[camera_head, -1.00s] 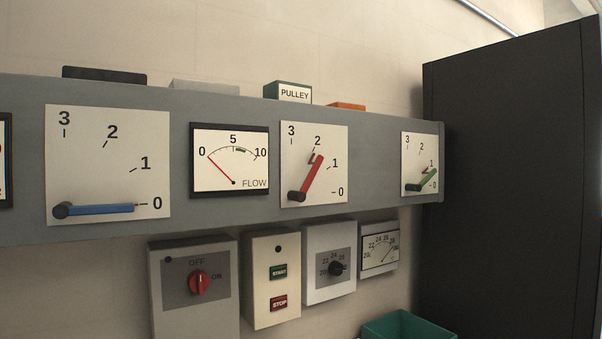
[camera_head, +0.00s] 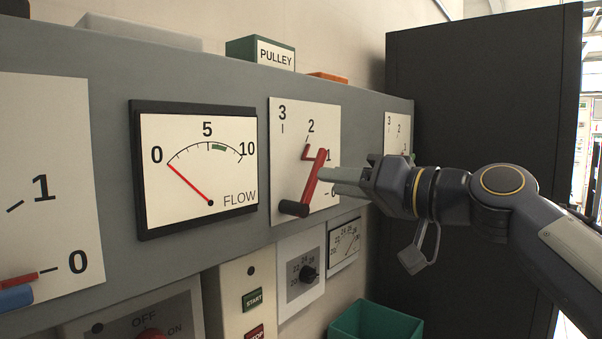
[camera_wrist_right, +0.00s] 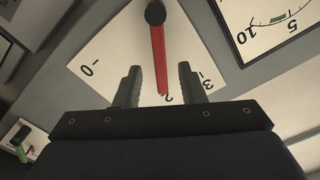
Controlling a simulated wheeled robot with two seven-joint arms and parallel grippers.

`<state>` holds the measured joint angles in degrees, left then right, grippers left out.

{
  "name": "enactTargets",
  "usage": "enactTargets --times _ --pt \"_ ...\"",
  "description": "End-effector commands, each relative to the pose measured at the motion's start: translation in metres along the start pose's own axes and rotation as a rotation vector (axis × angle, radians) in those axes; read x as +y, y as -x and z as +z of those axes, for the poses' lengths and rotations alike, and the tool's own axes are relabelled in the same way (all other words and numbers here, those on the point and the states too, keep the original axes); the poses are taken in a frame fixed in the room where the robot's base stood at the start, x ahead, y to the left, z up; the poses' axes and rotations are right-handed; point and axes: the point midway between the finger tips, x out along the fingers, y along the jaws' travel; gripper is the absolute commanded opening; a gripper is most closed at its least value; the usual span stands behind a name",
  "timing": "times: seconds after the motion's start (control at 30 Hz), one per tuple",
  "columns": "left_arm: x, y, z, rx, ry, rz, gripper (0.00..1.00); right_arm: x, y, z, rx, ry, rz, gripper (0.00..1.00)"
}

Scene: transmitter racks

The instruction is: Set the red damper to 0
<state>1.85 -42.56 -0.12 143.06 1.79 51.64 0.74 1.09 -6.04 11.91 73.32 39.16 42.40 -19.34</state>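The red damper lever (camera_head: 316,176) stands on a white dial plate marked 0 to 3 (camera_head: 277,150). It slants up and right from its dark pivot knob (camera_head: 294,208), and its end is near the 2. A small red piece shows beside its upper end. My right gripper (camera_head: 328,180) reaches in from the right at the lever. In the right wrist view the two fingers (camera_wrist_right: 160,84) are apart, one on each side of the red lever (camera_wrist_right: 158,62), with gaps visible on both sides. My left gripper is out of view.
A FLOW gauge (camera_head: 197,165) is left of the damper plate, and a blue lever (camera_head: 15,297) is at far left. Another dial (camera_head: 397,135) is partly hidden behind my right gripper. Switch boxes hang below. A dark cabinet (camera_head: 480,100) stands at right; a green bin (camera_head: 375,325) is below.

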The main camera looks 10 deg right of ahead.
Motion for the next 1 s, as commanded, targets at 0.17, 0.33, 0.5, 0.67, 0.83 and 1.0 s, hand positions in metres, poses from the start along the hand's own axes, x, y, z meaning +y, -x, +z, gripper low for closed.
enactTargets --times 0.17,0.33,0.5,0.67,0.83,1.0 --pt "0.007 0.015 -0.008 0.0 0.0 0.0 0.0 -0.002 -0.032 -0.002 -0.006 -0.002 -0.001 0.36" --pt "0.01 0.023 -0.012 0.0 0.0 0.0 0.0 -0.001 -0.053 -0.001 -0.005 -0.001 0.0 0.36" --pt "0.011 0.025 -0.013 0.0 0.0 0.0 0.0 -0.001 -0.062 0.001 -0.003 0.001 0.001 0.36" --pt "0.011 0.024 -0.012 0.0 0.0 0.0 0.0 0.0 -0.062 0.001 -0.003 0.001 0.001 0.36" --pt "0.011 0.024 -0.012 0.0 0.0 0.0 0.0 0.0 -0.062 0.001 -0.003 0.001 0.001 0.23" --pt "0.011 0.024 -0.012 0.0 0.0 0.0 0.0 0.0 -0.062 0.001 -0.002 0.001 0.001 0.01"
